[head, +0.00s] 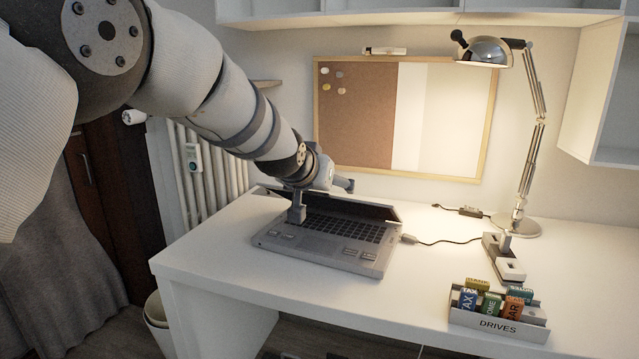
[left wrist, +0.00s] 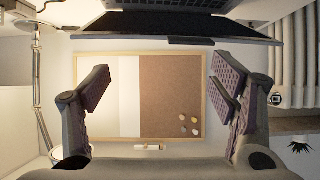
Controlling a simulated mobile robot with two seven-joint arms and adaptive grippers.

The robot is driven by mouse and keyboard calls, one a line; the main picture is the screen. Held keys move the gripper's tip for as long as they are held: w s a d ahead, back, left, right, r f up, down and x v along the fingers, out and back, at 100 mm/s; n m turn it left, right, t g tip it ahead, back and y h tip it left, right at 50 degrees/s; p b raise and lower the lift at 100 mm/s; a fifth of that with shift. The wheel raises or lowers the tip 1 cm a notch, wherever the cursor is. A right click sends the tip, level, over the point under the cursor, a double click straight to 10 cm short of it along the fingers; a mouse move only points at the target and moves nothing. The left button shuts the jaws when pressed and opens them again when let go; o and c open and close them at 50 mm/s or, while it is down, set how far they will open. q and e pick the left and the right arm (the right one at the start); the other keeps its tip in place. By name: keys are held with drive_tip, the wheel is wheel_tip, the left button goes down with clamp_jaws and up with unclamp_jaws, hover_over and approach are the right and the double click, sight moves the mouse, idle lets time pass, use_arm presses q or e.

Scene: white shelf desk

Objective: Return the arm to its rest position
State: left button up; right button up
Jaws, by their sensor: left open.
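My left arm reaches in from the left in the head view. Its gripper (head: 322,198) is over the laptop (head: 310,250), near the lid. In the left wrist view the two padded fingers of this gripper (left wrist: 160,90) are spread wide with nothing between them. The laptop stands open on the white desk (head: 230,235), its keyboard showing and its lid (head: 365,207) seen at a low angle, partly behind the gripper. The lid's dark edge also crosses the top of the left wrist view (left wrist: 170,25). I cannot tell whether a finger touches the laptop. My right gripper is not in view.
A desk lamp (head: 487,52) and a hub (head: 503,262) with a cable to the laptop stand at the right. A grey "DRIVES" tray (head: 497,322) holds several labelled drives at the front right. A cork-and-white board (head: 355,115) hangs behind. Shelves (head: 420,12) overhang the desk.

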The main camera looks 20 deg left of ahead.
use_arm(q)
drive_tip(key=v, duration=0.3)
drive_tip(key=shift+s, duration=0.1)
drive_tip(key=s+a+f+g+p, duration=0.1)
drive_tip(key=s+f+g, duration=0.1)
drive_tip(key=s+f, duration=0.7)
drive_tip(key=s+a+f+g+p, duration=0.1)
drive_tip(key=s+f+g, duration=0.35)
drive_tip(key=f, duration=0.75)
drive_tip(key=s+a+f+g, duration=0.1)
drive_tip(key=s+f, duration=0.8)
drive_tip(key=f, duration=0.1)
drive_tip(key=s+f+g+p, duration=0.1)
drive_tip(key=s+f+g, duration=0.1)
drive_tip(key=s, duration=1.6)
drive_tip(key=s+a+f+g+p, duration=0.1)
drive_tip(key=s+f+g, duration=0.2)
drive_tip(key=s, duration=1.6)
drive_tip(key=shift+s+a+f+n+g+p, duration=0.2)
drive_tip(key=shift+a+n+g+p, duration=0.15)
drive_tip(key=shift+g, duration=0.5)
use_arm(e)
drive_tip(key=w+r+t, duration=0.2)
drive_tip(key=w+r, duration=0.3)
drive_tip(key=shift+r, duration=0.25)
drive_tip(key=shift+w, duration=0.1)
